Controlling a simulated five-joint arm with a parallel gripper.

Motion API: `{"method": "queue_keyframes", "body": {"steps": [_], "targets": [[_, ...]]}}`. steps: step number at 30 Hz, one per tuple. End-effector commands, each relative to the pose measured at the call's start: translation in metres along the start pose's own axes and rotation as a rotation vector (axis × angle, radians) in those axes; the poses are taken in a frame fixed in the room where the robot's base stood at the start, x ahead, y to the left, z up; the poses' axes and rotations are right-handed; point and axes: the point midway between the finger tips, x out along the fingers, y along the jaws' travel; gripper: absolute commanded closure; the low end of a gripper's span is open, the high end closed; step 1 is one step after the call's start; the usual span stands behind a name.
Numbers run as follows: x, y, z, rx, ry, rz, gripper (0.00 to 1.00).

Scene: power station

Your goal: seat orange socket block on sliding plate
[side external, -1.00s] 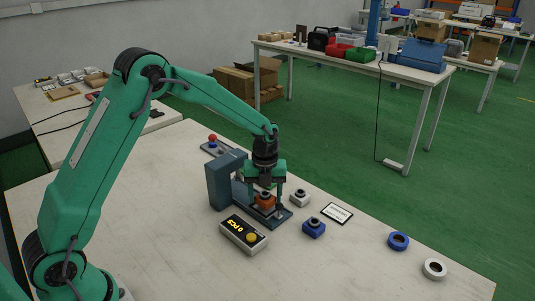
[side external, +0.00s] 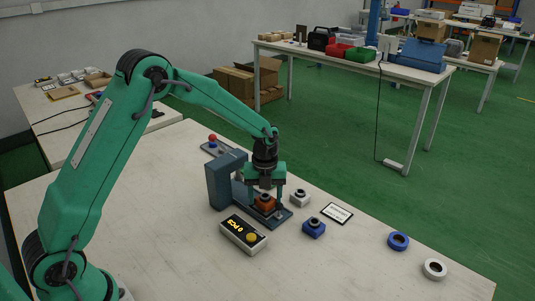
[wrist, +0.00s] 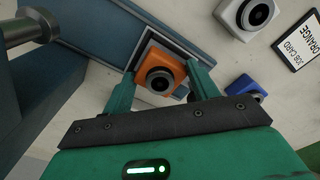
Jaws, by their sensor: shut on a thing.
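The orange socket block (side external: 264,203) has a dark round socket on top. It is at the sliding plate (side external: 284,214), a dark slate-blue slide beside the upright press frame. In the wrist view the orange block (wrist: 178,61) sits between my two fingers, over the plate (wrist: 117,22). My gripper (side external: 264,194) points down and is shut on the orange block; it also shows in the wrist view (wrist: 160,82). The block's underside is hidden, so I cannot tell how fully it rests on the plate.
The press frame (side external: 222,184) stands close left of my gripper. A counter box (side external: 243,235) reading "0 PCS" is in front.

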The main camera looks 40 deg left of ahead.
Motion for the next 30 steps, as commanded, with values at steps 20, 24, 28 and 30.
{"method": "queue_keyframes", "body": {"steps": [20,24,28,30], "targets": [[0.0052,-0.0001,0.0001,0.0,0.0,0.0,0.15],[0.0051,0.0,0.0,0.0,0.0,0.0,0.15],[0.0017,-0.0001,0.0001,0.0,-0.001,-0.001,0.15],[-0.0025,-0.0002,0.0002,0.0,-0.001,-0.001,0.15]]}}
